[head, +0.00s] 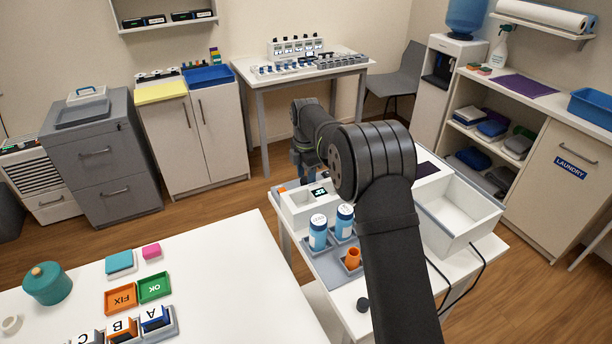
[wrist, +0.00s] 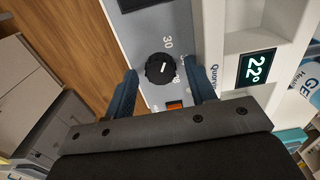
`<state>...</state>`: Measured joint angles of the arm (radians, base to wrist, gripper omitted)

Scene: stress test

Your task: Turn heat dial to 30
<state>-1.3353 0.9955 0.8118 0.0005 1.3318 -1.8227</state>
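The heat dial (wrist: 160,68) is a round black knob with a white mark, set in a grey panel (wrist: 140,30). The printed number 30 (wrist: 168,42) is beside it, towards the top of the wrist view. The exact dial setting is hard to read. My gripper (wrist: 161,75) is open, with one blue finger on each side of the dial and gaps between. Whether the fingertips are level with the knob is unclear. The white unit (head: 302,212) has a display (wrist: 257,66) reading 22°. In the head view my gripper (head: 304,165) is partly hidden by my arm, and the dial is hidden.
An orange switch (wrist: 174,105) is close to the dial, between the fingers. A white open box (head: 470,222) is to the right. Black cables (head: 468,268) hang at the table's right edge.

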